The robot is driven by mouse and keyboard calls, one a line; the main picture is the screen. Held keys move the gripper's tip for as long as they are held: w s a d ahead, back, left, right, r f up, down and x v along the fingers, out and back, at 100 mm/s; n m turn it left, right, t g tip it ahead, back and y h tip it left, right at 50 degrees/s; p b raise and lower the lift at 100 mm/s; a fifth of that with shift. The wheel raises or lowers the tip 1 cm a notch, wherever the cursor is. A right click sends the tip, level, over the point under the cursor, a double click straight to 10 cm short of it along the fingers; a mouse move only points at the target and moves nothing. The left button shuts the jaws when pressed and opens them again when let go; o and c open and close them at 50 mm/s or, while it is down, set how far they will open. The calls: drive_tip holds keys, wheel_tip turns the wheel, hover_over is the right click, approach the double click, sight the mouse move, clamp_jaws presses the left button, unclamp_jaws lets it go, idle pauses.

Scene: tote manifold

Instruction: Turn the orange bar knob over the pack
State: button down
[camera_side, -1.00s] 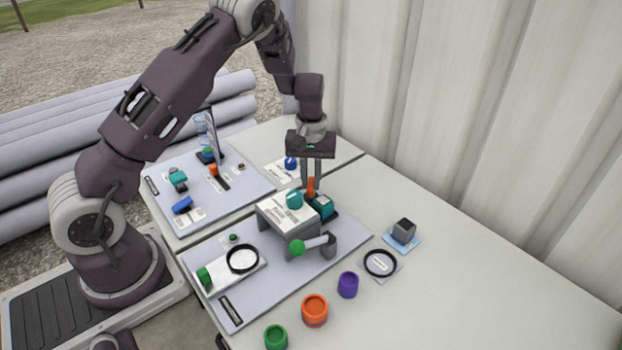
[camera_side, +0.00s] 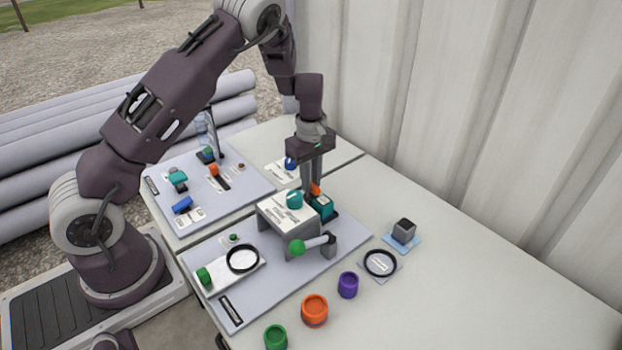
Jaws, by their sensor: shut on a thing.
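The orange bar knob (camera_side: 316,188) sits on top of the teal pack (camera_side: 322,208), behind the grey-white box on the near panel. My gripper (camera_side: 312,190) points straight down and is shut on the orange knob. The fingers cover much of the knob, so its exact angle is hard to tell. The gripper's body is turned at a slant to the panel.
The grey-white box (camera_side: 282,225) with a teal round knob (camera_side: 294,200) stands close in front of my fingers. A green-ended lever (camera_side: 297,247) is at its front. Orange (camera_side: 314,309), purple (camera_side: 348,284) and green (camera_side: 276,337) cups stand on the table.

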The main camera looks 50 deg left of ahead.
drive_tip(key=shift+r+n, duration=0.1)
drive_tip(key=shift+n, duration=0.2)
drive_tip(key=c, duration=1.4)
unclamp_jaws()
drive_tip(key=shift+o, duration=0.2)
wheel_tip(320, 180, up, 7)
drive_tip(key=shift+f, duration=0.1)
